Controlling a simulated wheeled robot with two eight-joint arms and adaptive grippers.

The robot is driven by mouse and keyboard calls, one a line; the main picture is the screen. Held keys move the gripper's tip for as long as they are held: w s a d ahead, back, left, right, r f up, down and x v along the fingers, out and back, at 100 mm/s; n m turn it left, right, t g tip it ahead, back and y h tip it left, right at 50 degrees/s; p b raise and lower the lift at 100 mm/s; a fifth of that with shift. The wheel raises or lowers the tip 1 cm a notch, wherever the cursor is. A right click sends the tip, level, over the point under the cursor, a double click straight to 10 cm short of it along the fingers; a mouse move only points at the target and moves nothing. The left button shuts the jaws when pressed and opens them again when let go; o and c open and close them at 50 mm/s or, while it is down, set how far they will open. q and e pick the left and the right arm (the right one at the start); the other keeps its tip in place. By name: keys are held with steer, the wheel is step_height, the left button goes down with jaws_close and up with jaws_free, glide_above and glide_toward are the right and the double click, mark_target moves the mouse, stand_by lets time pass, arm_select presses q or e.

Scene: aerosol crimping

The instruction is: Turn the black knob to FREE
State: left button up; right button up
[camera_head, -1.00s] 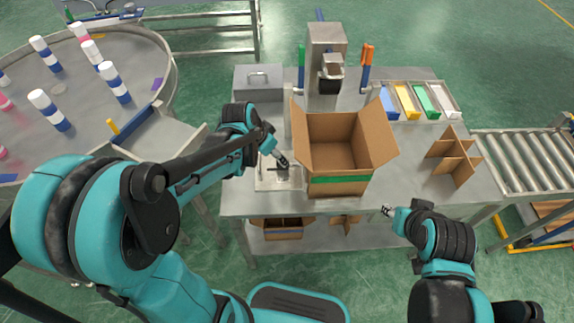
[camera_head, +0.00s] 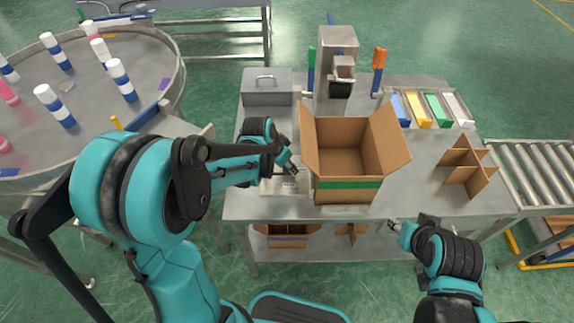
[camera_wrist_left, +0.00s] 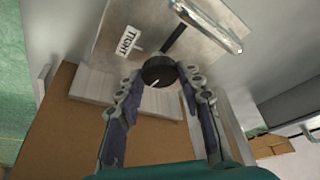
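The black knob (camera_wrist_left: 158,72) is round with a white pointer line, set on a light metal plate (camera_wrist_left: 112,17) in the left wrist view. A white TIGHT label (camera_wrist_left: 128,39) is beside it; no FREE label is readable. My left gripper (camera_wrist_left: 162,72) is open, its fingertips on either side of the knob with small gaps that are hard to judge. In the head view, my left gripper (camera_head: 291,166) is low over the plate (camera_head: 287,186) left of the carton; the knob is not distinguishable there. My right gripper (camera_head: 393,224) is by the table's front edge, its fingers too small to read.
The open carton (camera_head: 349,190) stands close right of my left gripper. A shiny metal bar (camera_wrist_left: 208,24) crosses above the knob. A grey box with a handle (camera_head: 267,92) stands behind. A cardboard divider (camera_head: 466,167) is at right; the table between is clear.

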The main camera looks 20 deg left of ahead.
arm_select(q)
steer(key=shift+n+y, duration=0.3)
steer(key=shift+n, duration=0.4)
steer(key=o, duration=1.2)
steer(key=shift+c, duration=0.2)
steer(key=shift+s+r, duration=0.1)
steer(key=v, duration=1.1)
steer(key=shift+s+r, duration=0.3)
